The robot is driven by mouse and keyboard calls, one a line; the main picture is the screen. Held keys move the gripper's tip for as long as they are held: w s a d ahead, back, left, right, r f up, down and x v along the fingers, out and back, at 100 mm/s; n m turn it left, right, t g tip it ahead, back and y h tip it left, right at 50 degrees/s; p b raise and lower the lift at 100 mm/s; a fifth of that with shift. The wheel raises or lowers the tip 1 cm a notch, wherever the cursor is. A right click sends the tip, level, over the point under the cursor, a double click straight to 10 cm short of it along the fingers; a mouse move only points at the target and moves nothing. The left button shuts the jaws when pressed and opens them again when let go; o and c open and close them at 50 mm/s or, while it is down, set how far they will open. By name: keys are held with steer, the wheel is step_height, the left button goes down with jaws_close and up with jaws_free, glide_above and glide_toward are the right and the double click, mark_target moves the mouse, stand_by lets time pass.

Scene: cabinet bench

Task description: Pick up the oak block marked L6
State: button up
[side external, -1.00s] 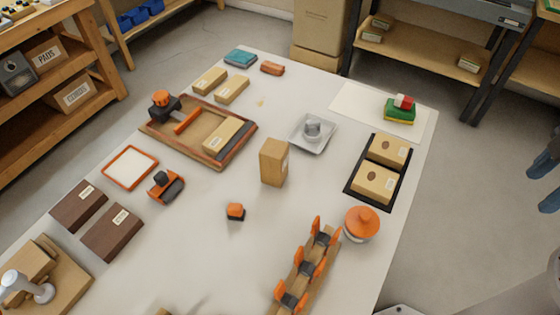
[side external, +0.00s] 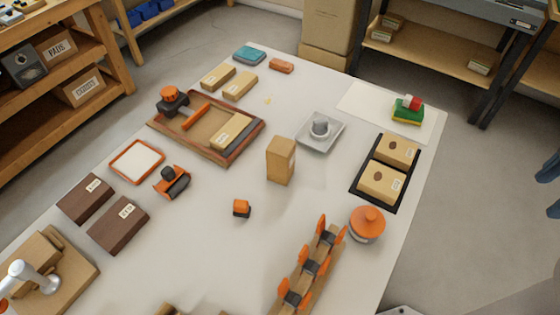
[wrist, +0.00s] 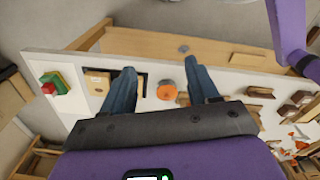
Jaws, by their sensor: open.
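Several pale oak-coloured blocks are in the side view: two flat ones at the back left (side external: 217,76) (side external: 240,85), one in the wooden tray (side external: 229,133), one upright in the middle (side external: 281,160), and two on a black tray at the right (side external: 397,151) (side external: 381,183). Their labels are too small to read, so I cannot tell which is L6. In the wrist view, my gripper (wrist: 162,69) is open, its two blue-grey fingers apart with nothing between them. A pale block (wrist: 97,83) on black shows left of the fingers.
An orange-topped jar (side external: 367,223) and a wooden rack with orange pieces (side external: 312,263) stand at the front right. Two dark brown blocks (side external: 86,197) (side external: 118,225) lie left. A grey dish (side external: 320,143) is behind the upright block. Bare table surrounds the small orange-topped piece (side external: 241,208).

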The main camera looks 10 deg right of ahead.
steer(key=o, duration=0.4)
steer(key=shift+o, duration=0.2)
steer(key=m+t+y, duration=0.2)
steer(key=t+y, duration=0.6)
steer(key=y, duration=0.2)
glide_toward(291, 161)
steer(key=x, duration=0.7)
steer(key=shift+w, duration=0.1)
steer(key=shift+x, duration=2.9)
